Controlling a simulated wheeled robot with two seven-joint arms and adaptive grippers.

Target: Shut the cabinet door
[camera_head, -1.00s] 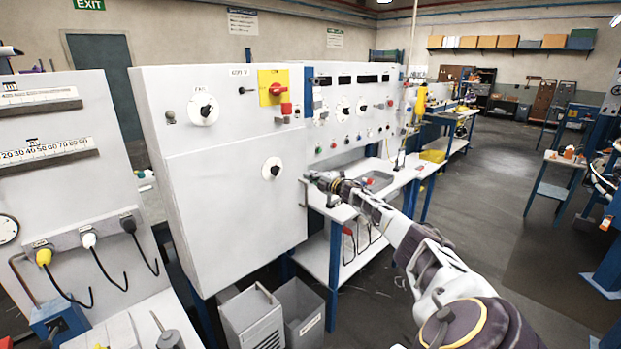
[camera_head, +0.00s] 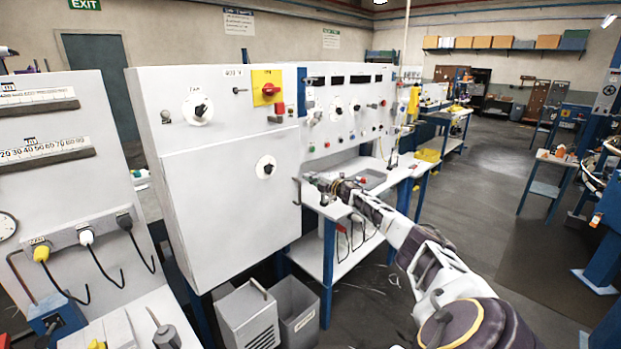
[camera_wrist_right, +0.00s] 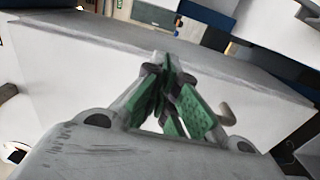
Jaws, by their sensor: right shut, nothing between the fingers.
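The cabinet door (camera_head: 225,215) is the large white panel on the front of the white electrical cabinet (camera_head: 150,95), with a round black knob (camera_head: 266,167) near its top right. A thin handle (camera_head: 297,191) shows at its right edge. The door looks close to the cabinet front; I cannot tell whether it is fully shut. My right gripper (camera_head: 309,180) is just right of the door's right edge, near the handle; contact is unclear. In the right wrist view the green-padded fingers of my right gripper (camera_wrist_right: 166,72) are together and empty before pale panels. My left gripper is not in view.
A white workbench (camera_head: 345,190) on blue legs stands behind my right gripper. A panel with hanging plugs (camera_head: 85,230) is at the left.

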